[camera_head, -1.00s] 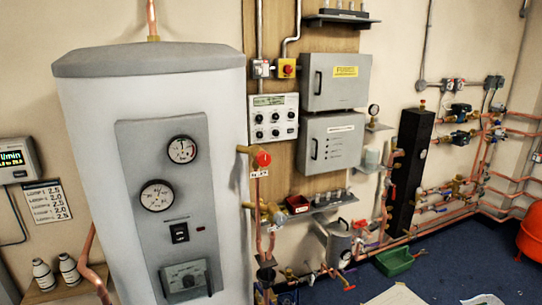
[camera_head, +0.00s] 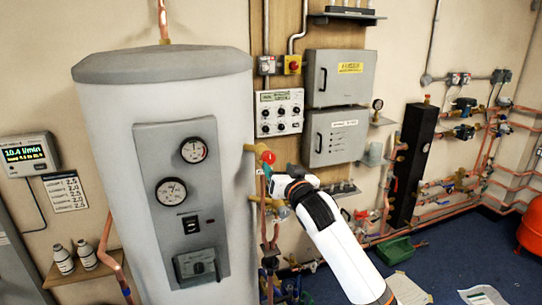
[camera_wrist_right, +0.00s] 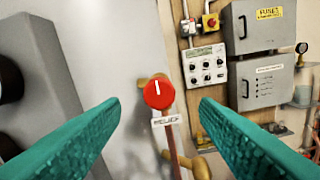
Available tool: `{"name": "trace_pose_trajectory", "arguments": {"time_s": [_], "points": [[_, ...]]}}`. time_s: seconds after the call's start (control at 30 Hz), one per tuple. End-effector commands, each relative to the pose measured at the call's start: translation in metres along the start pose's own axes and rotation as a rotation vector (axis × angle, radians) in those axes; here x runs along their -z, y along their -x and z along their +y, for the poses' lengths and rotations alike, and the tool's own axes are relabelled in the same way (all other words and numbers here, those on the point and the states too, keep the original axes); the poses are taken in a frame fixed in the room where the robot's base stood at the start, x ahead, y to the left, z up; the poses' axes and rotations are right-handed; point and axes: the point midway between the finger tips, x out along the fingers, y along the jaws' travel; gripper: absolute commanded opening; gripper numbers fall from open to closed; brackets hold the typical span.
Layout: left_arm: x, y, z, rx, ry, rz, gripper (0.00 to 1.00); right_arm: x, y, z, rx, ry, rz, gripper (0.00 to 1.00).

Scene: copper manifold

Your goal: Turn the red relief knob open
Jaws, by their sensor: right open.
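The red relief knob (camera_head: 268,157) sits on a brass valve at the right side of the grey tank. In the right wrist view the red knob (camera_wrist_right: 158,94) faces me with a white mark pointing up, and a "RELIEF" tag (camera_wrist_right: 166,121) hangs below it. My right gripper (camera_head: 268,170) reaches up from the lower right, close to the knob. In the right wrist view its two teal fingers (camera_wrist_right: 160,110) are open, one on each side of the knob, with gaps on both sides. My left gripper is not in view.
The grey tank (camera_head: 98,120) with gauges stands left of the knob. A control panel (camera_head: 279,113) and grey boxes (camera_head: 340,78) are on the wall board to the right. Copper pipes and brass valves run below the knob. A green tray (camera_head: 394,251) lies on the blue floor.

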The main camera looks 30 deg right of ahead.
Motion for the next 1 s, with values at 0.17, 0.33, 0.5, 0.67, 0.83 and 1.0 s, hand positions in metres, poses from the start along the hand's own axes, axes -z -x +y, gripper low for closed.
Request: {"name": "trace_pose_trajectory", "arguments": {"time_s": [0.17, 0.33, 0.5, 0.67, 0.83, 1.0], "points": [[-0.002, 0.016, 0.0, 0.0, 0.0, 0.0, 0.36, -0.003, -0.036, 0.001, 0.0, -0.001, 0.002, 0.56], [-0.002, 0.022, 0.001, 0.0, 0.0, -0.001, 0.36, -0.001, -0.058, 0.001, 0.0, -0.001, 0.002, 0.56], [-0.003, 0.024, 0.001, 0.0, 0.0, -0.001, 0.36, 0.0, -0.067, 0.0, 0.0, 0.0, 0.001, 0.56], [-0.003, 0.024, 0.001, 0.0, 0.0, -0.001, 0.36, 0.001, -0.067, 0.001, -0.001, 0.0, 0.001, 0.56], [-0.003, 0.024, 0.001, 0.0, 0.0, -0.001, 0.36, 0.001, -0.067, 0.0, -0.001, 0.0, 0.001, 0.46], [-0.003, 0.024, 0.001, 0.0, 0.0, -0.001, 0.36, 0.001, -0.067, 0.0, -0.001, 0.001, 0.001, 0.18]]}}
